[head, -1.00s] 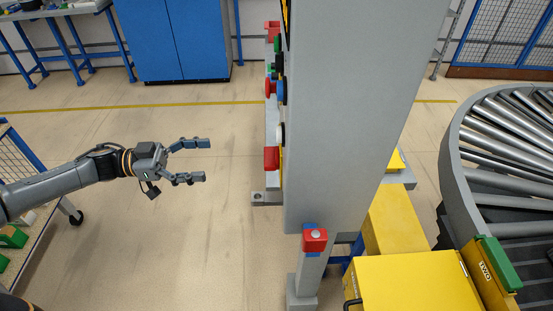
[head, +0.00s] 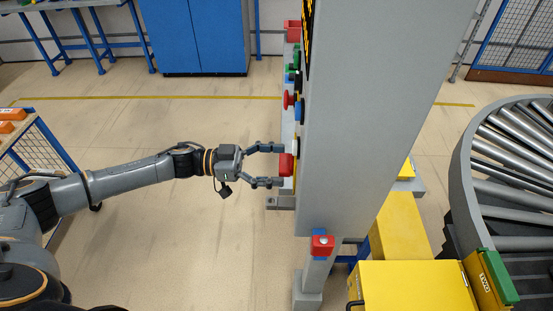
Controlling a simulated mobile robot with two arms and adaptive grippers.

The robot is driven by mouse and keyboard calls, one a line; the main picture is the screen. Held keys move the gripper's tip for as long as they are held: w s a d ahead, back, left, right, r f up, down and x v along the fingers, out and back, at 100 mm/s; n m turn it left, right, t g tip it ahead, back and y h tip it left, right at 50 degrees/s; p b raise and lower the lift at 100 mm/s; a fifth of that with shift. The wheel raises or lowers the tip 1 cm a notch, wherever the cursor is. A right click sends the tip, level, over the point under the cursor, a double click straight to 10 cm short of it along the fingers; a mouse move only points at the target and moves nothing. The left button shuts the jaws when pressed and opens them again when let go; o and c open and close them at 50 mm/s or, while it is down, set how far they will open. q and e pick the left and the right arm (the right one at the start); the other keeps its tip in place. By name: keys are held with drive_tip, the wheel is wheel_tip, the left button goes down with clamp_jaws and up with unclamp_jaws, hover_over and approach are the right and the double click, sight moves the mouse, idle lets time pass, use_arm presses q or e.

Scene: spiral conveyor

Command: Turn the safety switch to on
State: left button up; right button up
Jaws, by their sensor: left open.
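My left gripper (head: 268,165) is open at the side of the grey control cabinet (head: 372,120). Its two fingers reach above and below a red part (head: 287,164), low on the cabinet's left face, which I take to be the safety switch. I cannot tell whether the fingers touch it, and its on or off marking is not readable from this side. Above it on the same face are a blue part (head: 299,112), a red button (head: 289,99) and a green part (head: 293,58). My right gripper is not in view.
A red-and-blue box (head: 322,245) sits on a grey post below the cabinet. Yellow boxes (head: 415,288) and a curved roller conveyor (head: 515,150) stand to the right. A blue-framed mesh cart (head: 42,150) is at the left. The floor between cart and cabinet is open.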

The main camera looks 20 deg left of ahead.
use_arm(q)
drive_tip(key=c, duration=1.1)
drive_tip(key=shift+c, duration=0.2)
drive_tip(key=shift+f+m, duration=0.1)
drive_tip(key=shift+m, duration=0.2)
drive_tip(key=shift+m+b, duration=6.85)
drive_tip(key=shift+m, duration=1.85)
